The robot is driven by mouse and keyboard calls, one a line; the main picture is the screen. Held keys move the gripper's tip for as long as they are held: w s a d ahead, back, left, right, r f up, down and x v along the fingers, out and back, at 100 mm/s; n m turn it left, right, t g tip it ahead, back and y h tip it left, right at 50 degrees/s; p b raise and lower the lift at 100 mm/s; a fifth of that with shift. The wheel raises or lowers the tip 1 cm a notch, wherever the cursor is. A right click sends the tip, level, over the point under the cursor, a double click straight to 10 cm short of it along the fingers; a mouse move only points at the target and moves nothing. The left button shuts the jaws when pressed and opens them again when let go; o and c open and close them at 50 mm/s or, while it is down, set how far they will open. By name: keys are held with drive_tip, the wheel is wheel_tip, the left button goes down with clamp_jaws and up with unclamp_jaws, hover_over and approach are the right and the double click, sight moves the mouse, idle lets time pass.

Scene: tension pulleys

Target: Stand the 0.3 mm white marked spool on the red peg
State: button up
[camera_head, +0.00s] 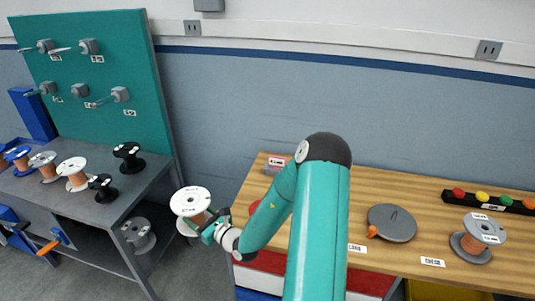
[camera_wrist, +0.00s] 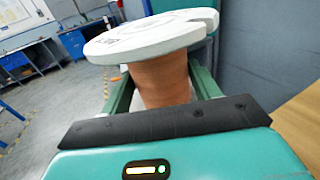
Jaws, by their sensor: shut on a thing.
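My gripper (camera_head: 208,223) is shut on a white-flanged spool (camera_head: 190,201) wound with copper-coloured wire. It holds the spool roughly upright, in the air between the grey rack and the wooden bench. In the wrist view the spool (camera_wrist: 160,65) sits between the two fingers, which grip its wound middle below the wide, notched top flange. Dark marking shows on that flange, too small to read. No red peg can be made out for sure; a small red shape (camera_head: 254,207) shows on the bench's left part, partly hidden by my arm.
The wooden bench (camera_head: 385,180) carries a grey disc (camera_head: 391,222), a spool with a grey-white flange (camera_head: 480,238) and a bar of coloured knobs (camera_head: 488,200). Several spools stand on the grey rack (camera_head: 104,210) at left, below a green pegboard (camera_head: 105,130). My arm hides the bench's middle.

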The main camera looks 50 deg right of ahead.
drive_tip(key=s+d+r, duration=0.6)
drive_tip(key=d+r, duration=0.4)
drive_tip(key=d, duration=0.1)
drive_tip(key=s+d+r, duration=0.6)
drive_tip(key=d+r, duration=0.3)
drive_tip(key=d, duration=0.1)
wheel_tip(320, 180, down, 7)
drive_tip(key=shift+w+d+f, duration=0.1)
drive_tip(key=shift+f, duration=0.15)
idle(1.0)
drive_tip(key=shift+f, duration=1.35)
drive_tip(key=shift+f, duration=0.2)
drive_tip(key=shift+f, duration=1.25)
drive_tip(key=shift+f, duration=0.25)
idle(0.4)
drive_tip(key=shift+f, duration=1.1)
